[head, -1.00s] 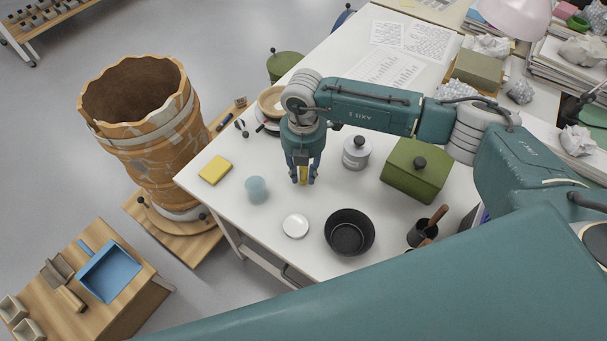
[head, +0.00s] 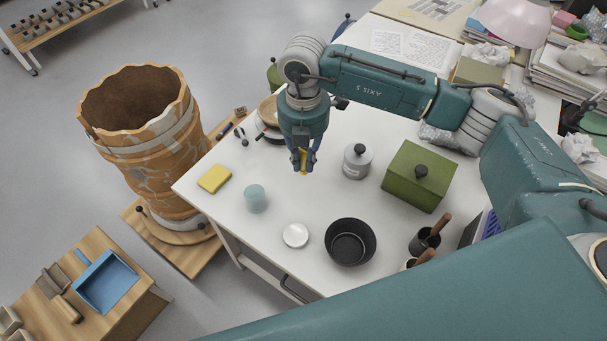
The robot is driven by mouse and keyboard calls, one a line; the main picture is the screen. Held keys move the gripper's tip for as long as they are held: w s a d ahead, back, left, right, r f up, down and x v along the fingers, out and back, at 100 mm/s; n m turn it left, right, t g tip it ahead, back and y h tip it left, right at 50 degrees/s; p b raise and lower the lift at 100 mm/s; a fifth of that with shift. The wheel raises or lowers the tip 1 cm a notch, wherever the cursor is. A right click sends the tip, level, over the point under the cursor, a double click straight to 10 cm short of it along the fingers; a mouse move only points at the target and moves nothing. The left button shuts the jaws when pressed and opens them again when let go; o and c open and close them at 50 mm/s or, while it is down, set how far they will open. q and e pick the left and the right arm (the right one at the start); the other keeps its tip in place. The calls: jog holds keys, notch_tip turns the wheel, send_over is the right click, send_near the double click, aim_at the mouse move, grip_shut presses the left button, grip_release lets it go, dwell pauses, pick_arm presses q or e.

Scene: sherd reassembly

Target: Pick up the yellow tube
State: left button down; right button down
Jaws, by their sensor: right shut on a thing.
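The yellow tube (head: 302,156) shows as a small yellow piece between the fingers of my right gripper (head: 303,166) in the head view. The gripper points down and is shut on the tube. It holds the tube above the white table (head: 283,205), left of the grey lidded jar. Most of the tube is hidden by the fingers. My left gripper is not in view.
Near the gripper are a grey jar (head: 356,161), a green box (head: 417,178), a black bowl (head: 350,242), a white lid (head: 295,235), a pale blue cup (head: 256,198) and a yellow sponge (head: 214,179). A large cracked vessel (head: 152,150) stands left of the table.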

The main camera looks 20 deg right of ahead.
notch_tip(320, 180, up, 12)
jog(key=shift+f+b, duration=0.25)
jog(key=shift+b, duration=0.4)
